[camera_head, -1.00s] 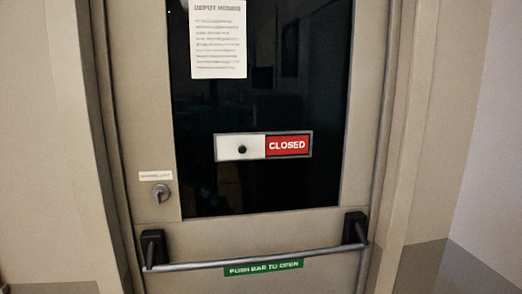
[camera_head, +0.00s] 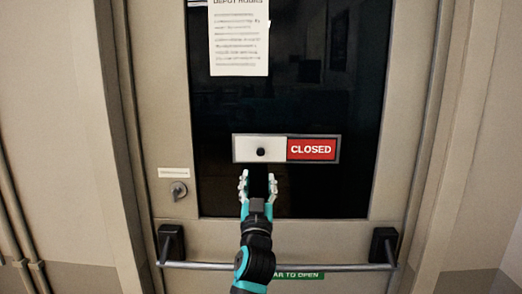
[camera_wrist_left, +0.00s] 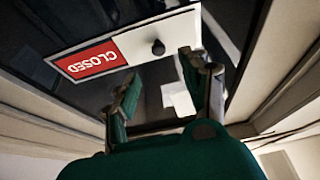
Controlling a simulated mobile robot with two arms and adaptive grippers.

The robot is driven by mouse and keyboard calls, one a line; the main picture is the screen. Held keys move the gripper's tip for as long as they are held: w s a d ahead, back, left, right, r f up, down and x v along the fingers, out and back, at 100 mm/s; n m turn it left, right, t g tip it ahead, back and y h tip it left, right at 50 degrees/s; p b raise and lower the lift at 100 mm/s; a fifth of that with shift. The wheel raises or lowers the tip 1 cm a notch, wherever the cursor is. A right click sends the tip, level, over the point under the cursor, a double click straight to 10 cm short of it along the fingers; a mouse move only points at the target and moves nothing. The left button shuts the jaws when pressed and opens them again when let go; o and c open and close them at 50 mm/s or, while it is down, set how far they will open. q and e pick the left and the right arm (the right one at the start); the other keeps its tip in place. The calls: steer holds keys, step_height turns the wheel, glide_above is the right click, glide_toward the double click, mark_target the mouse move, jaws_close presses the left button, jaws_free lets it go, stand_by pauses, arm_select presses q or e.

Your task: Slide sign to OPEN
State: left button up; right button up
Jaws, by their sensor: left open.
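The sliding sign (camera_head: 334,150) is a framed strip on the door's dark glass. Its right half shows a red CLOSED panel (camera_head: 311,149). A white slider (camera_head: 245,145) with a black knob (camera_head: 261,152) covers the left half. My left gripper (camera_head: 258,178) is open and empty, its fingers pointing up just below the knob in the head view. In the left wrist view, the open fingers (camera_wrist_left: 160,85) show with the knob (camera_wrist_left: 158,47) beyond them, apart from both. The red CLOSED panel (camera_wrist_left: 89,60) appears upside down there. My right gripper is not in view.
The door has a push bar (camera_head: 340,267) across its lower part, behind my left arm. A green label (camera_head: 300,275) under it is partly hidden by my arm. A lock (camera_head: 179,190) is at the left, and a paper notice (camera_head: 239,40) hangs above the sign.

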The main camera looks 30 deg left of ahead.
mark_target(261, 154)
arm_select(q)
steer(key=p+x, duration=0.2)
steer(key=x, duration=0.9)
steer(key=shift+d+p, duration=0.15)
steer(key=shift+p, duration=0.15)
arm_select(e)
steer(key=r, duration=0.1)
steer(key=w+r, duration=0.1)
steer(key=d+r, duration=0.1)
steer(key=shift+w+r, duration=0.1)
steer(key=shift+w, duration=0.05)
arm_select(q)
jaws_close()
steer(key=shift+f, duration=0.1)
